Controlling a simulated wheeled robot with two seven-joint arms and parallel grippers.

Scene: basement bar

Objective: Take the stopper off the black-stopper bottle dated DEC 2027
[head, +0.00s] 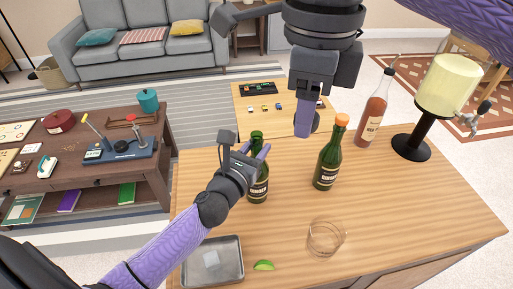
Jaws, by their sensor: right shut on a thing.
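A dark green bottle (258,190) stands upright on the wooden counter, its mouth bare and dark green. My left gripper (256,151) has its fingers on both sides of the neck and looks shut on it. A second green bottle (327,168), with an orange stopper (341,120), stands to the right. My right gripper (306,128) hangs pointing down above the counter, between and behind the two bottles. It is shut on a dark rounded piece (316,122), which looks like a black stopper but is mostly hidden. The label dates are too small to read.
A pink bottle with a pour spout (372,115) and a yellow drink dispenser (446,85) stand at the right. A clear glass (326,238), a lime wedge (263,265) and a metal tray (213,275) are in front. The counter's right front is clear.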

